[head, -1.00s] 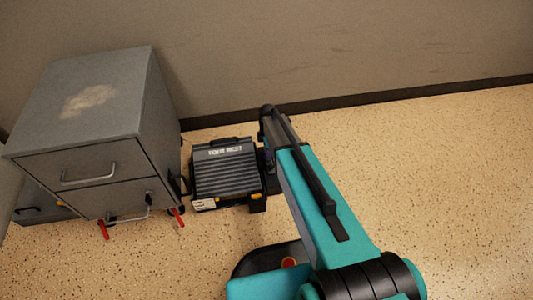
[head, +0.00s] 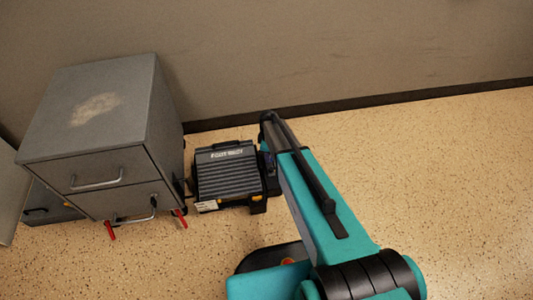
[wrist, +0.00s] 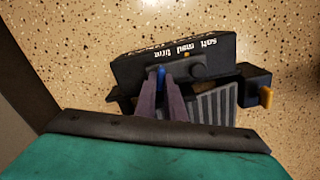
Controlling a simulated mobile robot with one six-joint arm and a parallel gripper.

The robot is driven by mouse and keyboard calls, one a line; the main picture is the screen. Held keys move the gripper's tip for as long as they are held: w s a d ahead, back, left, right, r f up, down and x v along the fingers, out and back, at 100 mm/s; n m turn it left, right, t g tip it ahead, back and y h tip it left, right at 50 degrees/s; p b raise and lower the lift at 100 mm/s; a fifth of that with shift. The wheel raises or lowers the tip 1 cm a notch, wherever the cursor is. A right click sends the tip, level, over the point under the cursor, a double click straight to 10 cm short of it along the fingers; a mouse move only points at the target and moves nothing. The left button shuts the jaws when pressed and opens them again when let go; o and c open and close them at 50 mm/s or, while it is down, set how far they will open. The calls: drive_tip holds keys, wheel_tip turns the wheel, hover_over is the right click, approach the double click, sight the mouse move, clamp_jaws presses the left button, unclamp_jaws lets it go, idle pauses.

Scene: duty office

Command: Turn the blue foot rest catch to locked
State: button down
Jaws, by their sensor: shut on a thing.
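The foot rest (head: 228,180) is a dark ribbed pad on the floor beside the cabinet. The blue catch (wrist: 161,72) shows as a small blue piece on this panel, left of the knob. My gripper (wrist: 162,77) is shut on the blue catch, a purple-grey finger on each side. The fingers hide much of the catch, so I cannot read its setting. In the head view my arm hides the catch.
A grey drawer cabinet (head: 104,110) with red levers (head: 111,230) at its base stands close left of the foot rest. The wall (head: 350,50) is behind. Speckled floor (head: 450,180) is clear to the right. Orange tabs (wrist: 266,97) stick out from the foot rest.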

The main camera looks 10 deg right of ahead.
drive_tip(key=m+p, duration=0.2)
drive_tip(key=m, duration=0.1)
drive_tip(key=shift+d+r+m+p, duration=0.15)
drive_tip(key=shift+d+m+p, duration=0.15)
drive_tip(key=shift+p, duration=0.1)
drive_tip(key=m+p, duration=0.2)
drive_tip(key=m, duration=0.1)
drive_tip(key=shift+m, duration=0.3)
drive_tip(key=m+p, duration=0.2)
drive_tip(key=m, duration=0.1)
drive_tip(key=shift+f+m+p, duration=0.2)
drive_tip(key=shift+m+p, duration=0.35)
drive_tip(key=shift+m, duration=1.15)
drive_tip(key=c, duration=1.8)
unclamp_jaws()
drive_tip(key=shift+c, duration=0.2)
drive_tip(key=shift+a, duration=0.15)
